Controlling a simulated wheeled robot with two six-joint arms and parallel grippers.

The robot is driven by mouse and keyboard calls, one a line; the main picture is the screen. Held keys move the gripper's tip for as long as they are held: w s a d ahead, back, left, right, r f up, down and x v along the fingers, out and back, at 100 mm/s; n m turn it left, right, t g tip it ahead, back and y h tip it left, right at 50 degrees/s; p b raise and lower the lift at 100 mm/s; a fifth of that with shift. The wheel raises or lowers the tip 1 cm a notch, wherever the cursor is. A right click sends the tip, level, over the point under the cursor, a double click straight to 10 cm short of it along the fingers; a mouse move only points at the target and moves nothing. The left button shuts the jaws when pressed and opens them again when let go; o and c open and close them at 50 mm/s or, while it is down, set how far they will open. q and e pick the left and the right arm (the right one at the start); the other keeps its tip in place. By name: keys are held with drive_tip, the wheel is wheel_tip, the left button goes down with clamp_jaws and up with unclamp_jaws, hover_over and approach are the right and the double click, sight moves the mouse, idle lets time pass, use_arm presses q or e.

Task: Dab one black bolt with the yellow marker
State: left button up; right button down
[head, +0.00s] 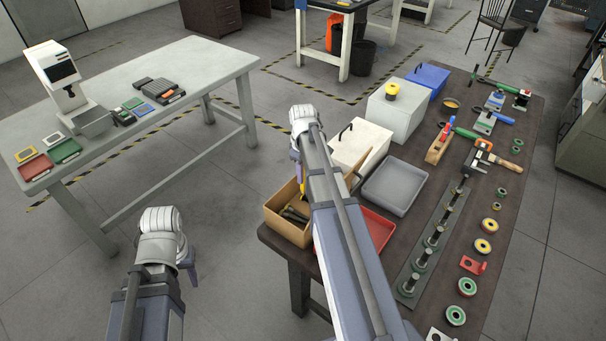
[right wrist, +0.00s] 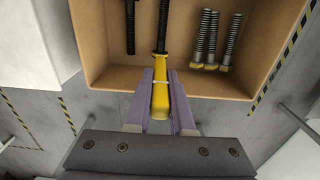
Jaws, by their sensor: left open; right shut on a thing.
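My right gripper (right wrist: 161,78) is shut on the yellow marker (right wrist: 160,100), whose narrow end points into the tan box (right wrist: 110,78). A black bolt (right wrist: 164,25) lies in line with the marker's narrow end; I cannot tell whether they touch. A second black bolt (right wrist: 130,25) lies to its left. Several grey bolts with yellow heads (right wrist: 206,40) lie to the right in the same box. In the head view the box (head: 273,222) is at the table's near left corner, partly hidden by my right arm. My left gripper (head: 188,262) is open, away from the tables.
A red tray (head: 375,228), a grey tray (head: 395,187) and a white box (head: 360,145) stand close to the tan box on the dark table (head: 520,130). A plate with upright bolts (head: 433,240) is further right. Open floor lies left of the dark table.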

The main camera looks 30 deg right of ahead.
drive_tip(key=shift+f+b, duration=0.4)
drive_tip(key=shift+b, duration=0.05)
idle(1.5)
wheel_tip(320, 180, up, 6)
drive_tip(key=p, duration=0.6)
drive_tip(key=shift+r, duration=0.1)
wheel_tip(320, 180, up, 14)
drive_tip(key=p, duration=1.4)
wheel_tip(320, 180, down, 14)
drive_tip(key=b, duration=1.4)
drive_tip(key=shift+f, duration=0.2)
drive_tip(key=shift+r, duration=0.1)
